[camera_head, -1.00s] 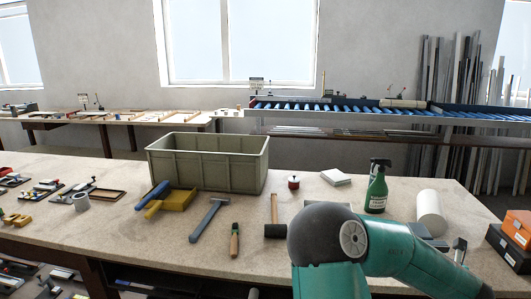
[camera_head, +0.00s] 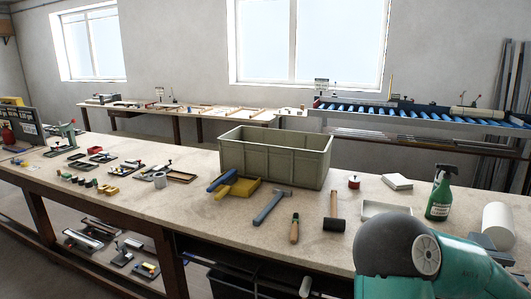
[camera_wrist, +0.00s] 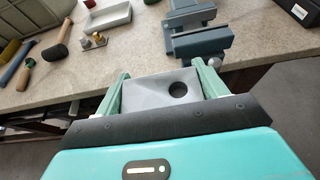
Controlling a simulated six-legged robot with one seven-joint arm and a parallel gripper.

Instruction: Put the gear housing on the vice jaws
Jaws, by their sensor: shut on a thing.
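The gear housing (camera_wrist: 158,92) is a grey block with a round dark hole to the right of its middle in the wrist view. My gripper (camera_wrist: 162,73) is shut on it, one green finger at each side. The blue-grey vice (camera_wrist: 198,38) stands at the bench's front edge, ahead of the gripper and a little to the right. Its jaws are empty, and the housing is apart from it. In the head view a grey piece of the vice (camera_head: 492,242) shows behind my arm; my gripper and the housing are out of that view.
On the bench are a grey-green crate (camera_head: 275,155), a hammer (camera_head: 271,207), a mallet (camera_head: 334,213), a white tray (camera_head: 385,209), a green spray bottle (camera_head: 440,195) and a white roll (camera_head: 498,225). A dark case (camera_wrist: 298,10) lies right of the vice.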

